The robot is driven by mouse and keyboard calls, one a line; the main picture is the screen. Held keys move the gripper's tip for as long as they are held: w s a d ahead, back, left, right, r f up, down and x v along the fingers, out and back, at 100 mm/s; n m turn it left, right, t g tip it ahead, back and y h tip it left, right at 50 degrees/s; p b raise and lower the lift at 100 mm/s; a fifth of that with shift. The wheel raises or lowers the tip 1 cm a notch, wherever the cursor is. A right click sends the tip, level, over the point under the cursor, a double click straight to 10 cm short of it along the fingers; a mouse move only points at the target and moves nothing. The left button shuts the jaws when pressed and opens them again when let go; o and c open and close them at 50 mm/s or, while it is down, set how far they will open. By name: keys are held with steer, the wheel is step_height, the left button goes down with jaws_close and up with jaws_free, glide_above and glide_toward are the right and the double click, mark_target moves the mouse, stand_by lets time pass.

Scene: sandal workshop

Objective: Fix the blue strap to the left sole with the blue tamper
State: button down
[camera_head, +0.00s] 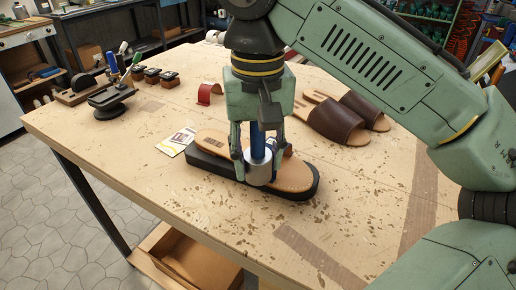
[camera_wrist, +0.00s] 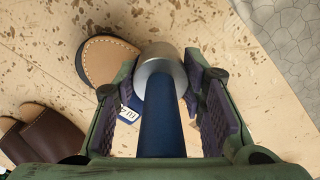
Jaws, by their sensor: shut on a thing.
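My gripper (camera_head: 258,176) points down and is shut on the blue tamper (camera_head: 257,142), a blue handle with a silver metal head. The tamper is upright over the middle of a tan sole (camera_head: 297,176) that lies on a black base (camera_head: 206,165). I cannot tell whether the head touches the sole. In the wrist view, the tamper (camera_wrist: 160,125) runs between the fingers (camera_wrist: 160,80), and the rounded end of the sole (camera_wrist: 108,62) shows beyond its head. A small blue patch with white marking (camera_wrist: 128,114) shows beside the handle; I cannot tell whether it is the strap.
Finished sandals with dark brown straps (camera_head: 345,116) lie behind to the right. A black stand (camera_head: 111,100) and tool rack (camera_head: 84,90) are at the left.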

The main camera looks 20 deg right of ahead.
mark_target(258, 135)
steer(key=shift+f, duration=0.95)
step_height(258, 135, up, 4)
steer(key=p, duration=0.4)
steer(key=shift+f, duration=0.4)
steer(key=shift+r+p, duration=0.75)
steer(key=shift+r, duration=2.3)
